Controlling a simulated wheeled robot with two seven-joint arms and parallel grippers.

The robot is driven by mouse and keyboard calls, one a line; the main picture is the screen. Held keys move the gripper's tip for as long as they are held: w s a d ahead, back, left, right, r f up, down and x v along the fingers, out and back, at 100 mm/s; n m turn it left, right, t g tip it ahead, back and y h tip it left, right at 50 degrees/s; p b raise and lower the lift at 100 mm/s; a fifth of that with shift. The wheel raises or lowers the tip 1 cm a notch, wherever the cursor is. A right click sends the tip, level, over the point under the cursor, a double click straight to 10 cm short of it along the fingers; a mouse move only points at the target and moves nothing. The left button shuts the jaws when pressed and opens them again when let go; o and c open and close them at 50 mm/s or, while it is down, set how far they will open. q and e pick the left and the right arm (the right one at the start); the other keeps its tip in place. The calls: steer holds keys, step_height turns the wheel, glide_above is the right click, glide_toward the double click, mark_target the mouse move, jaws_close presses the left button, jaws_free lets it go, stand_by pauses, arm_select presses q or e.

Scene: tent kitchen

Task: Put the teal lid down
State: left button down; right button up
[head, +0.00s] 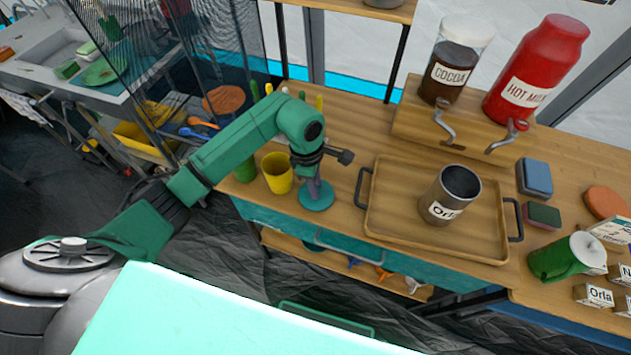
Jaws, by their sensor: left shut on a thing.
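The teal lid (318,201) is a flat round disc at the counter's front edge, between the yellow cup and the wooden tray. My left gripper (314,186) points down at it from above and is shut on it. The fingers cover the lid's middle. I cannot tell whether the lid touches the counter or hangs just above it. My right gripper is not in view.
A yellow cup (277,173) stands close left of the lid. A wooden tray (400,235) with a steel cup labelled Orla (440,211) is to the right. Cocoa (450,80) and hot milk (535,75) dispensers stand behind. Bare counter (342,182) lies between lid and tray.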

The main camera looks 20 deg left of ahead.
arm_select(q)
steer(key=shift+f, duration=0.15)
steer(key=c, duration=0.8)
jaws_free()
steer(key=shift+c, duration=0.2)
steer(key=shift+o, duration=0.8)
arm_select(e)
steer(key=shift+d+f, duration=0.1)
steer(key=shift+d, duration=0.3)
arm_select(q)
steer(key=shift+r, duration=0.35)
steer(key=shift+a+r, duration=0.1)
steer(key=shift+r, duration=0.2)
step_height(320, 180, up, 11)
steer(key=a+b, duration=0.1)
steer(key=b, duration=0.2)
steer(key=shift+a, duration=0.15)
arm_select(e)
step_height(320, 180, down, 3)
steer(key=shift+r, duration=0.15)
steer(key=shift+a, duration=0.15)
